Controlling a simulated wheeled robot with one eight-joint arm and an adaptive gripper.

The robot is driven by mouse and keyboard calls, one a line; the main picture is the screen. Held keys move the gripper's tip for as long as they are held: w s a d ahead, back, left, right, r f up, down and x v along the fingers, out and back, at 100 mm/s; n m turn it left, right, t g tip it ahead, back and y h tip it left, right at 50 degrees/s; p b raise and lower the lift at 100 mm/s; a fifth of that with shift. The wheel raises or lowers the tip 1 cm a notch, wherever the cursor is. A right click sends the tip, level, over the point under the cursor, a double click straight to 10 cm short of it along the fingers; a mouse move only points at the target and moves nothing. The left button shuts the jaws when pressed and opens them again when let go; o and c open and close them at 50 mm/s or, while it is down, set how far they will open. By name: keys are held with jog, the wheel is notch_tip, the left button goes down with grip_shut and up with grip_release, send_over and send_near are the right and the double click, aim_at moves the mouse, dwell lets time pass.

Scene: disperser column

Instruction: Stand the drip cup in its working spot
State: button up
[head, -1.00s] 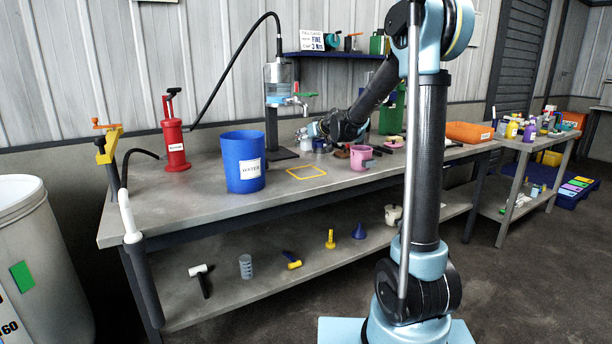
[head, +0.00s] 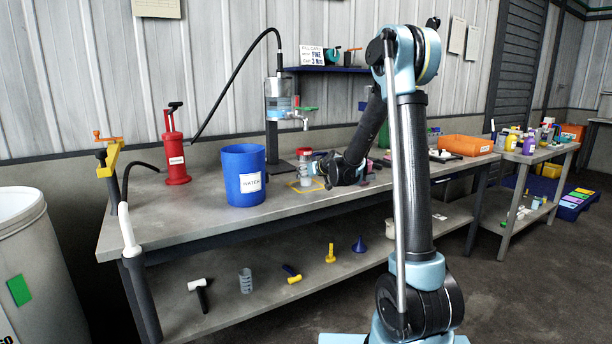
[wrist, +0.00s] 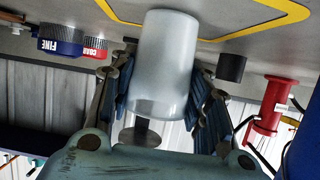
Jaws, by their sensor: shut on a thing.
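The drip cup (wrist: 163,65) is a pale translucent cup, held between the two fingers of my gripper (wrist: 165,88) in the wrist view. In the head view the cup (head: 306,172) is upright at the yellow outline (head: 293,187) on the bench, with my gripper (head: 318,170) at its right side. In the wrist view, the picture is upside down and the cup covers part of the yellow outline (wrist: 235,33). I cannot tell whether its base touches the bench. The clear disperser column (head: 279,95) with its tap (head: 303,119) stands behind and to the left.
A blue water bucket (head: 243,176) stands left of the cup, and a red pump (head: 175,155) stands farther left. Red and blue caps marked coarse and fine (wrist: 62,45) are close to the cup. An orange tray (head: 466,145) is at the right. The front left bench is clear.

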jog(key=shift+f, duration=0.1)
jog(key=o, duration=0.9)
jog(key=shift+s+d+r, duration=0.1)
jog(key=shift+s+r, duration=0.05)
jog(key=shift+r, duration=0.05)
jog(key=v, duration=1.2)
jog(key=s+d+f+m+g+h, duration=0.2)
jog(key=s+d+f, duration=0.3)
jog(key=s, duration=0.9)
jog(key=s+d+f+m+g+h, duration=0.2)
jog(key=s+d, duration=0.7)
jog(key=s, duration=0.6)
jog(key=s+d+f+m+g+h, duration=0.2)
jog(key=s+d+f+g, duration=0.3)
jog(key=s, duration=0.9)
jog(key=shift+s+d+f+h, duration=0.2)
jog(key=shift+d+f+h, duration=0.5)
jog(key=shift+d+f, duration=0.6)
jog(key=shift+a+f, duration=0.15)
